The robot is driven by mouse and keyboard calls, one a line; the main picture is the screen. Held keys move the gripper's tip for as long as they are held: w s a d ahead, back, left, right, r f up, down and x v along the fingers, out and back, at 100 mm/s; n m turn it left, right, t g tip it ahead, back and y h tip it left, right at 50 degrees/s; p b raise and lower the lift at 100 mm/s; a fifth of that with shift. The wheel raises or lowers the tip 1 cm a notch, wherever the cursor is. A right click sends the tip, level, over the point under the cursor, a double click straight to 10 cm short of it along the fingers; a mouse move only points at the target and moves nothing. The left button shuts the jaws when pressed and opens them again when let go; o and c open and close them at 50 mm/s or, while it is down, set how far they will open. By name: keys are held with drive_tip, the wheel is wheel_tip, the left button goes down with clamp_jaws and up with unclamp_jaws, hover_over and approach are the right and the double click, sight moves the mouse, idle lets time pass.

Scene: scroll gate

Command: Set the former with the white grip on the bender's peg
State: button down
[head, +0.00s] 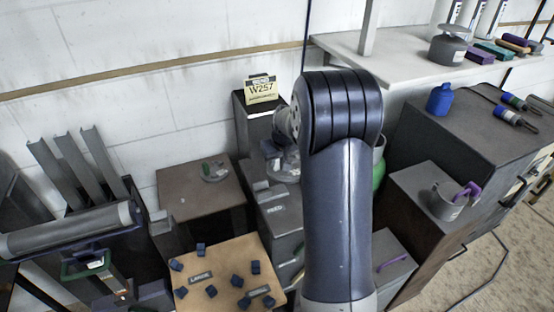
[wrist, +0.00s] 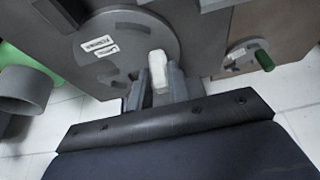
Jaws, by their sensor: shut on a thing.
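My gripper (wrist: 157,88) is shut on the white grip (wrist: 158,67) of a large grey round former (wrist: 122,32), which has two pale labels on its face. In the head view the former (head: 287,172) shows only in part beside my arm, above the grey cabinet, and my gripper's fingers are hidden there. A smaller former with a green grip (head: 214,172) lies on the brown table at the left; it also shows in the wrist view (wrist: 246,54). I cannot make out the bender's peg, or whether the held former touches anything beneath it.
A brown-topped table (head: 180,190) stands left of my gripper. A board with several blue blocks (head: 236,281) is in front. A roller machine (head: 70,231) stands at far left. A sign reading W257 (head: 262,89) is behind. A green cylinder (head: 379,168) is right of my arm.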

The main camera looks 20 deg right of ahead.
drive_tip(key=shift+w, duration=0.1)
drive_tip(key=c, duration=1.3)
unclamp_jaws()
drive_tip(key=shift+o, duration=0.2)
drive_tip(key=shift+f, duration=0.1)
drive_tip(key=v, duration=1.1)
drive_tip(key=x, duration=1.1)
drive_tip(key=shift+r, duration=0.25)
